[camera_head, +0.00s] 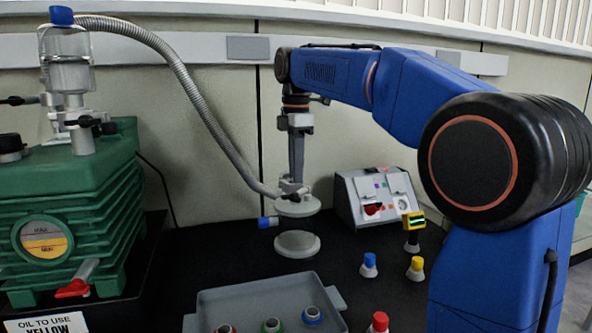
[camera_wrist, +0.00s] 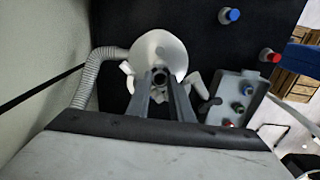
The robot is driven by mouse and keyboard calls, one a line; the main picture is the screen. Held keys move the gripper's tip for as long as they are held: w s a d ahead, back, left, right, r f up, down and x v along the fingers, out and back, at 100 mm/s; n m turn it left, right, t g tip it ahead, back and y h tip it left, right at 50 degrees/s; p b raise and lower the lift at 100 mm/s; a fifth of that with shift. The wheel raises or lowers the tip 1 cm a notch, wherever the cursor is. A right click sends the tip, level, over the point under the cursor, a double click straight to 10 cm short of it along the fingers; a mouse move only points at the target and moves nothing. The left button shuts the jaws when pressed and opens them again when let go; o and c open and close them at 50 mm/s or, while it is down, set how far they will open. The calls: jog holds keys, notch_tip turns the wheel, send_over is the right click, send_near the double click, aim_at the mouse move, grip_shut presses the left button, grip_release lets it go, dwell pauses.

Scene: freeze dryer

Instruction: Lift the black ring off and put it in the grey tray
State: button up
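The black ring (camera_head: 292,197) is small and dark, on top of a white round fitting (camera_head: 303,209) where the grey hose ends. In the wrist view the black ring (camera_wrist: 160,77) shows between my two fingertips, over the white disc. My gripper (camera_head: 291,186) points straight down at the ring; in the wrist view my gripper (camera_wrist: 161,80) has a finger on each side of it. I cannot tell whether the fingers touch the ring. The grey tray (camera_head: 232,300) lies in front on the black bench; it also shows at the right in the wrist view (camera_wrist: 227,84).
Several coloured-collar parts sit in the tray. A green pump (camera_head: 75,205) stands at left, with a ribbed hose (camera_head: 190,95) arching to the fitting. A white control box (camera_head: 378,196) stands behind right. Blue (camera_head: 369,266), yellow (camera_head: 415,268) and red (camera_head: 378,322) capped parts stand right.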

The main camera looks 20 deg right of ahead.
jog(key=shift+c, duration=1.2)
jog(key=shift+r, duration=2.1)
jog(key=shift+r, duration=0.35)
